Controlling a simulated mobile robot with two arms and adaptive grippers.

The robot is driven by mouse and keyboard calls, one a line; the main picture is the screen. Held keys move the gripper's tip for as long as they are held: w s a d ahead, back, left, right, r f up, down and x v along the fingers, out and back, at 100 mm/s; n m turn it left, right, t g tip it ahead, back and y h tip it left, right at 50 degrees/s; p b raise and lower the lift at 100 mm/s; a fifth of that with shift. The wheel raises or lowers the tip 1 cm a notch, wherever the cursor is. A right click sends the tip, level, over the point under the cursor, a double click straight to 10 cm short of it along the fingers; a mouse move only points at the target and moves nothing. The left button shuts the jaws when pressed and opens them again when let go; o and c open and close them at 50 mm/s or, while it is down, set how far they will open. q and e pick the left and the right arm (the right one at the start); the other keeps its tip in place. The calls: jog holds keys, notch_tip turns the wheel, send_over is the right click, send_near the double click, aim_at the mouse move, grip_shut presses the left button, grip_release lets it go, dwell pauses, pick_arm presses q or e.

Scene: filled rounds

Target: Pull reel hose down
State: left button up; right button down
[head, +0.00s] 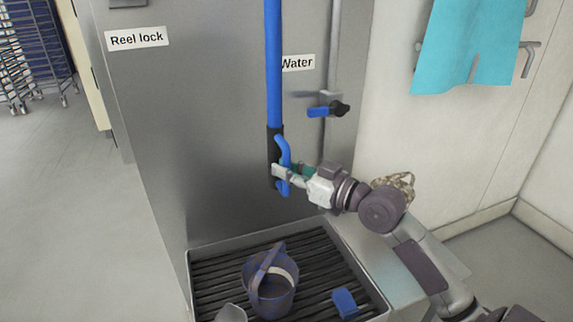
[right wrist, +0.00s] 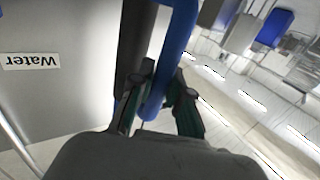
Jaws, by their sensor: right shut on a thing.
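The blue reel hose (head: 274,70) hangs straight down in front of the grey metal panel, ending in a dark nozzle (head: 273,140) with a blue handle loop (head: 284,150). My right gripper (head: 284,173) comes in from the right and is shut on the blue handle. In the right wrist view the fingers (right wrist: 160,105) stand on either side of the blue handle (right wrist: 176,50), with the dark nozzle beside it. My left gripper is not in view.
A grated basin (head: 215,270) below holds a dark blue bucket (head: 270,285) and a blue block (head: 345,302). A water valve with a blue lever (head: 320,111) is right of the hose. "Reel lock" (head: 137,39) and "Water" (head: 298,63) labels mark the panel. A turquoise cloth (head: 475,45) hangs at right.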

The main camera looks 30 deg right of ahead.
pick_arm(q)
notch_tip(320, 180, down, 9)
jog(key=b, duration=0.7)
pick_arm(e)
notch_tip(320, 180, down, 11)
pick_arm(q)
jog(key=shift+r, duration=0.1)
pick_arm(e)
jog(key=c, duration=1.1)
grip_release()
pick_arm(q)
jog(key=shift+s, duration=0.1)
pick_arm(e)
jog(key=shift+r, duration=0.1)
jog(key=shift+s, duration=0.15)
jog(key=v, duration=1.1)
jog(key=shift+s+d, duration=0.15)
jog(key=shift+s, duration=0.25)
